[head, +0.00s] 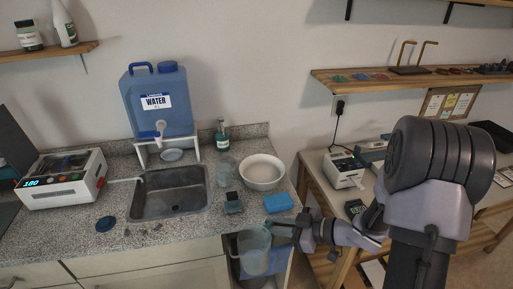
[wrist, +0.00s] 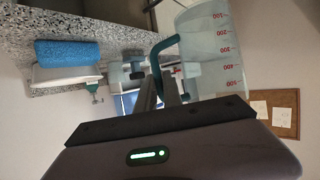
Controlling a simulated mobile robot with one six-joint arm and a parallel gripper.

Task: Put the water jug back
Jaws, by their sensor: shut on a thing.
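The water jug (head: 254,251) is a clear plastic measuring jug with a teal handle. It also shows in the wrist view, with red graduation marks on its wall (wrist: 222,50). My gripper (head: 276,226) is shut on the jug's handle, at the jug's right side in the head view. In the wrist view the gripper's fingers (wrist: 160,92) meet the teal handle. The jug is roughly upright and held just in front of the counter's front edge, with its rim near counter height. I cannot see clearly whether there is water in it.
A blue water tank (head: 159,100) stands on a white stand behind the sink (head: 168,198). A white bowl (head: 262,172), a blue sponge (head: 278,203) and a small dark object (head: 233,203) sit on the counter's right part. A white device (head: 62,181) stands at left. A wooden table stands at right.

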